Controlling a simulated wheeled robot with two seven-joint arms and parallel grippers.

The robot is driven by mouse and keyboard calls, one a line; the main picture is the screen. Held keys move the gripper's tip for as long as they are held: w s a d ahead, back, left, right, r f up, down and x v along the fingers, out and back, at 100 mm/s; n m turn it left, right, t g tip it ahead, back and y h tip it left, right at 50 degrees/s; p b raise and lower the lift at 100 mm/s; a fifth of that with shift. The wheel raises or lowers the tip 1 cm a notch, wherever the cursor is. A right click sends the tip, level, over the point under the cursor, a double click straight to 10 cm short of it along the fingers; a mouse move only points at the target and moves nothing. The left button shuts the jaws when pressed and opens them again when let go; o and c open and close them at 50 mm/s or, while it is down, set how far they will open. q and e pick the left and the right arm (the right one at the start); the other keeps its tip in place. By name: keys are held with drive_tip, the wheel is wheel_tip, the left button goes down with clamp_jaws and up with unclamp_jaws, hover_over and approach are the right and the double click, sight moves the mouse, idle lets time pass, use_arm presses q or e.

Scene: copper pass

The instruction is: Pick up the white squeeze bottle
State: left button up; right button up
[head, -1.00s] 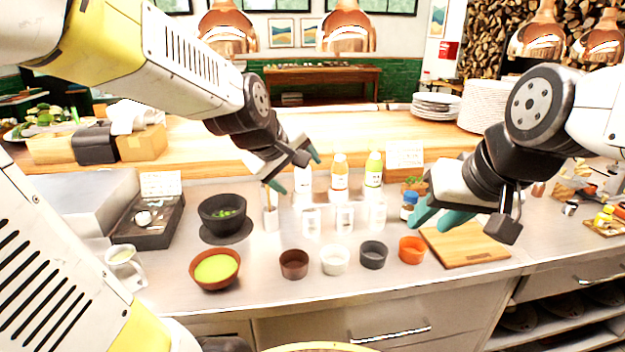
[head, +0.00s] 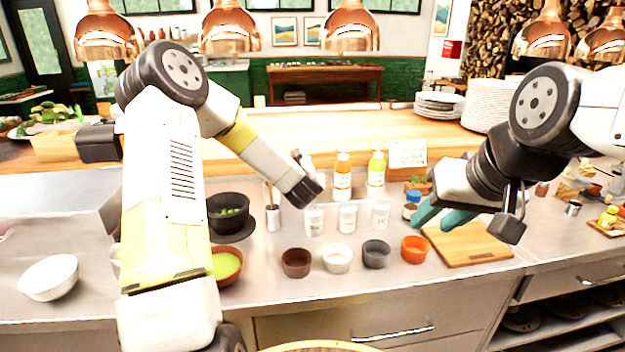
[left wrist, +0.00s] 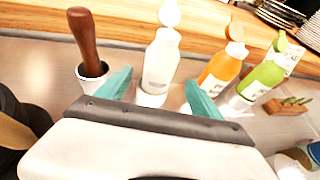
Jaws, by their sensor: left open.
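The white squeeze bottle (left wrist: 160,62) stands upright in the left wrist view, between the two teal fingertips of my left gripper (left wrist: 152,92). The fingers are open, one on each side of its lower part, and I see no clear contact. In the head view the bottle (head: 309,162) is mostly hidden behind my left wrist, whose fingers are out of sight there. My right gripper (head: 443,215) hangs open and empty, its teal fingers apart, above the counter near the cutting board.
An orange bottle (head: 343,178) and a green bottle (head: 377,174) stand right of the white one. A utensil holder (head: 273,218) is to its left. A cutting board (head: 468,243) lies to the right.

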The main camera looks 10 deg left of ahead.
use_arm(q)
drive_tip(key=x, duration=0.6)
drive_tip(key=shift+w+f, duration=0.3)
drive_tip(key=shift+a, duration=0.1)
drive_tip(key=shift+r, duration=0.1)
drive_tip(key=c, duration=1)
